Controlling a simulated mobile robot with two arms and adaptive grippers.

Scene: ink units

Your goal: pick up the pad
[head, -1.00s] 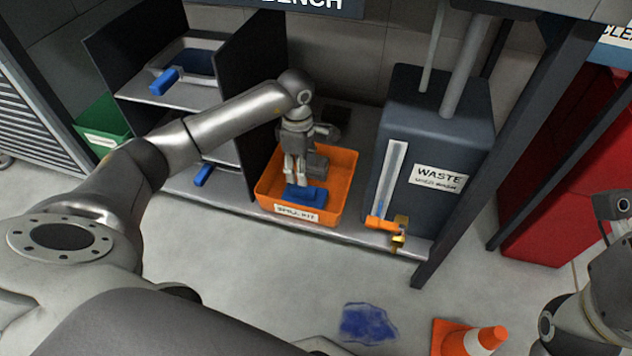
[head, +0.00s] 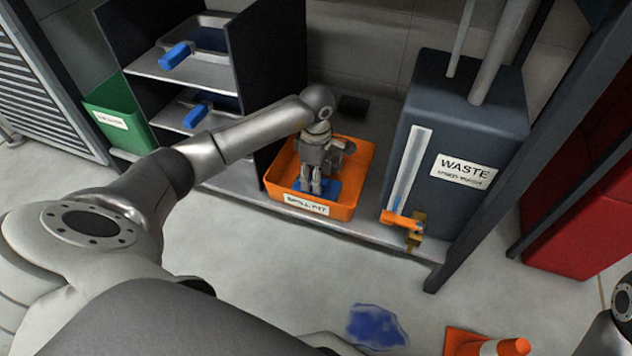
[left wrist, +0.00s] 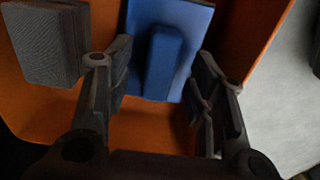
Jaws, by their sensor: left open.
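The blue pad (head: 332,188) lies in the orange spill kit bin, with a raised blue ridge along its middle. In the left wrist view the pad (left wrist: 190,25) is ahead, its ridge between the two fingers. My left gripper (head: 315,188) points down into the bin over the pad. Its fingers (left wrist: 165,62) are open on either side of the ridge, with nothing held between them. In the head view the gripper hides part of the pad. My right gripper is out of view; only a bit of that arm shows at the right edge.
The orange bin (head: 352,211) stands on a low shelf, with a grey block (left wrist: 45,45) also inside it. The waste tank (head: 455,130) with its orange-handled tap (head: 400,218) is to the right. A blue spill (head: 376,327) and a cone (head: 505,346) are on the floor.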

